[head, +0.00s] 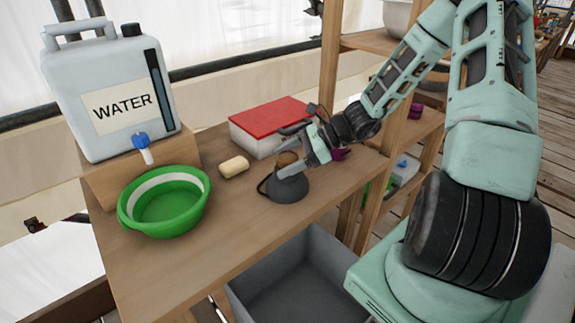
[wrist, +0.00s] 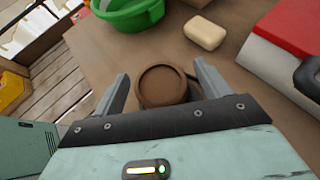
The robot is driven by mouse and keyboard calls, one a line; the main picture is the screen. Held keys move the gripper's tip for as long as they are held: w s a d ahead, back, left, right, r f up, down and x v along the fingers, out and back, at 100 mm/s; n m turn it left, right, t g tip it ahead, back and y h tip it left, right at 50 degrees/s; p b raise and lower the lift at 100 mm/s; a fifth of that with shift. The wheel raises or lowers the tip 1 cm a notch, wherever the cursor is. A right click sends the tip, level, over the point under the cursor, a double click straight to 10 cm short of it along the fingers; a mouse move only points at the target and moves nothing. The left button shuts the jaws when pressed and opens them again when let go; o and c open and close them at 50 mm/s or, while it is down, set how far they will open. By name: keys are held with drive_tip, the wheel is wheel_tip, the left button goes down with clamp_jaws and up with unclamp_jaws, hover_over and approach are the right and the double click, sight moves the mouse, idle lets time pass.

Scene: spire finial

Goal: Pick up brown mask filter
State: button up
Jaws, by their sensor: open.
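The brown mask filter (wrist: 163,84) is a round, brown, rimmed disc between my two fingers in the wrist view. In the head view the brown filter (head: 287,158) shows on top of a dark grey mask (head: 288,188) with a black strap, on the wooden table. My gripper (head: 288,151) is open around the filter, with a finger on either side. In the wrist view my gripper (wrist: 161,72) shows gaps between the fingers and the filter.
A red-lidded white box (head: 268,126) stands just behind my gripper. A soap bar (head: 234,166), a green basin (head: 165,203) and a water canister (head: 110,95) are to the left. A grey bin (head: 305,275) is below the table. A wooden shelf post (head: 328,70) stands close behind the arm.

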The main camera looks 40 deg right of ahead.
drive_tip(key=shift+x, duration=0.8)
drive_tip(key=c, duration=1.1)
drive_tip(key=shift+d+r, duration=0.1)
drive_tip(key=shift+r, duration=0.05)
